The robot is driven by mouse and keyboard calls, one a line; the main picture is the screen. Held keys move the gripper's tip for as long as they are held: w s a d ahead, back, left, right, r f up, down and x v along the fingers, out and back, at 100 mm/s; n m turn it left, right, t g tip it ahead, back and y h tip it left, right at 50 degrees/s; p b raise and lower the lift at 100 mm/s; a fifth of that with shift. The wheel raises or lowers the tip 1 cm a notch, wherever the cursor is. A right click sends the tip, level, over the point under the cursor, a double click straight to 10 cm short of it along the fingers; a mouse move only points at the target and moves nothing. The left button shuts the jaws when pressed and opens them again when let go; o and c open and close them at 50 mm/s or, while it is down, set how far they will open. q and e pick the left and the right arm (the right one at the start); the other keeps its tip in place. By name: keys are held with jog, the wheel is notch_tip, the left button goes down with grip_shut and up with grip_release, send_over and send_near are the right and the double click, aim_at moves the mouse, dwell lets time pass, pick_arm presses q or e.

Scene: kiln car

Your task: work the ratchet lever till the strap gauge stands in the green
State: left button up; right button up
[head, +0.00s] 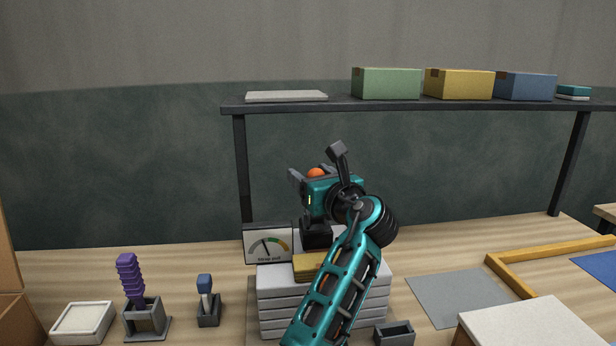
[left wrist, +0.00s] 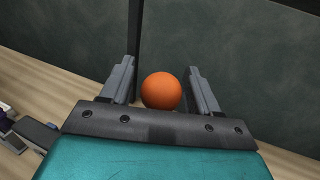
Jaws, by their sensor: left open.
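The orange ball knob (head: 316,174), seemingly the lever's, shows in the head view partly behind my left gripper (head: 316,166). In the left wrist view the orange knob (left wrist: 161,91) sits between the two open fingers of the left gripper (left wrist: 161,70), with gaps visible on both sides. The lever's shaft is hidden. A dark ratchet housing (head: 316,238) stands below, partly covered by my arm. The strap gauge (head: 267,243) stands left of it; its needle points up and slightly left, and seems left of the green band. My right gripper is out of view.
A stack of pale slabs (head: 275,300) with a yellow strap pad (head: 308,267) on top lies under the gauge. A purple-handled tool (head: 130,280) and a blue-handled tool (head: 205,285) stand at left. A dark shelf (head: 400,105) with boxes spans behind the gripper.

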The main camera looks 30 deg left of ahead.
pick_arm(q)
jog(key=shift+c, duration=0.2)
grip_shut()
dwell(0.5)
